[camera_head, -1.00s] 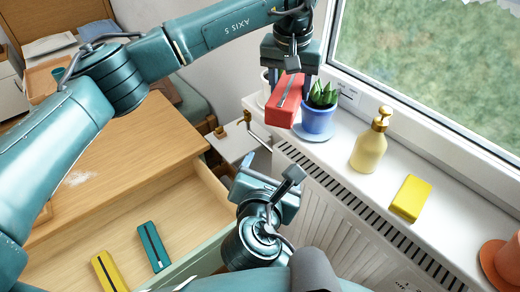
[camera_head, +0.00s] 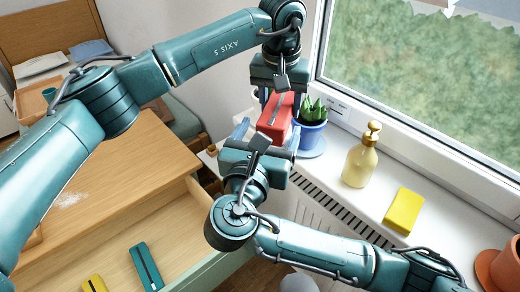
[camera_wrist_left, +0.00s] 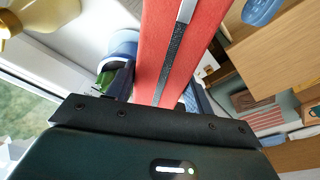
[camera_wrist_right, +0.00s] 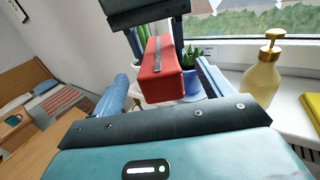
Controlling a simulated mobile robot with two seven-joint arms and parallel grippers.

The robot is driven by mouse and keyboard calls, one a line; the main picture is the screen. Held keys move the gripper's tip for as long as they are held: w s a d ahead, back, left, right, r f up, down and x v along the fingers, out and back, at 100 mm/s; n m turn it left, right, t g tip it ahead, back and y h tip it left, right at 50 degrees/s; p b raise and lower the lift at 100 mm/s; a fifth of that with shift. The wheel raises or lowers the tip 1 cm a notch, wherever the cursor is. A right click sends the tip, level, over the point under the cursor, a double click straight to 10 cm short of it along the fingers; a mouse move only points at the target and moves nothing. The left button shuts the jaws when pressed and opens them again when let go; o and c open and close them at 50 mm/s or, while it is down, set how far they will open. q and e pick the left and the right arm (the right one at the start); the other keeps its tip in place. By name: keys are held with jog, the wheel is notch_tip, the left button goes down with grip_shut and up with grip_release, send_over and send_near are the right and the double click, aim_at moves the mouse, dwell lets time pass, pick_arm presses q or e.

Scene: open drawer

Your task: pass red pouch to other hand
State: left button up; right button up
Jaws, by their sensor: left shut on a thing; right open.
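The red pouch (camera_head: 275,117) with a dark zip strip hangs in my left gripper (camera_head: 277,95), beside the window sill. In the left wrist view the pouch (camera_wrist_left: 172,55) runs up between the fingers. My right gripper (camera_head: 265,140) is close below the pouch, with its fingers pointing toward it. In the right wrist view the pouch (camera_wrist_right: 161,72) is ahead, between the open blue fingers of my right gripper (camera_wrist_right: 165,88). I cannot tell whether they touch it.
A succulent in a blue pot (camera_head: 311,134) stands right beside the pouch. A soap dispenser (camera_head: 360,160) and a yellow block (camera_head: 404,211) are on the sill (camera_head: 345,200). The open drawer (camera_head: 185,235) holds a teal pouch (camera_head: 147,266) and a yellow pouch (camera_head: 94,284).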

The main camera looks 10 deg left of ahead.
jog(key=shift+w+d, duration=0.2)
jog(key=shift+w, duration=1)
jog(key=shift+c, duration=0.4)
jog(key=c, duration=1)
pick_arm(q)
jog(key=o, duration=1.1)
pick_arm(e)
jog(key=shift+c, duration=0.3)
pick_arm(q)
jog(key=shift+o, duration=0.2)
